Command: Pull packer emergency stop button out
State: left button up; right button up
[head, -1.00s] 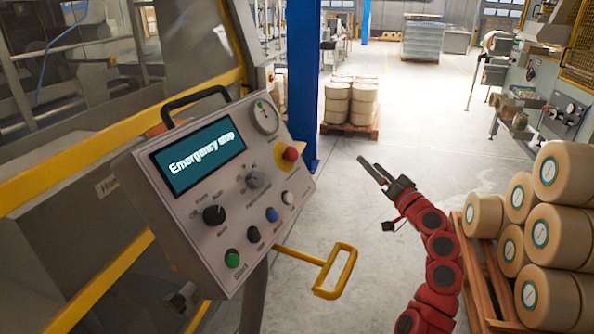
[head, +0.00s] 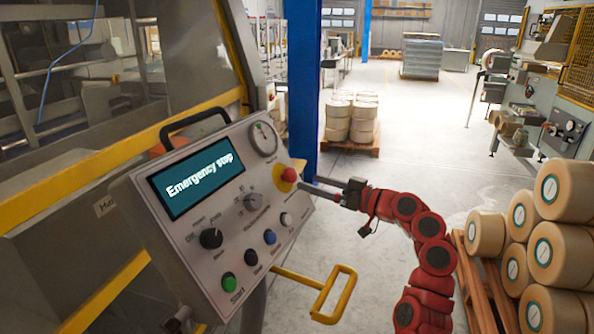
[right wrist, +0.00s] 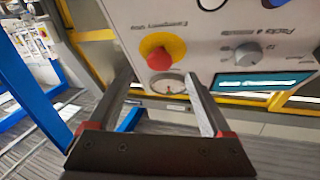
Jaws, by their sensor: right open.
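The red emergency stop button (head: 289,174) sits on a yellow base at the right edge of the grey control panel (head: 195,250). The panel's screen (head: 197,178) reads "Emergency stop". My right gripper (head: 307,187) is open, its fingers reaching left toward the button from the right. In the right wrist view the button (right wrist: 155,59) appears between and just beyond the two open fingertips of the gripper (right wrist: 158,78). I cannot tell whether a finger touches it. My left gripper is not in view.
A pressure gauge (head: 264,139) and grey knob (head: 252,202) are near the button. A yellow handle (head: 335,293) juts out below the panel. A blue post (head: 301,75) stands behind. Stacked rolls (head: 560,255) on a pallet stand at right. The floor between is clear.

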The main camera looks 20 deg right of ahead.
aim_at(294, 177)
jog(key=p+x, duration=0.1)
jog(key=x, duration=0.4)
jog(key=shift+a, duration=0.1)
jog(key=shift+w+a+p, duration=0.15)
jog(key=shift+w+p, duration=0.15)
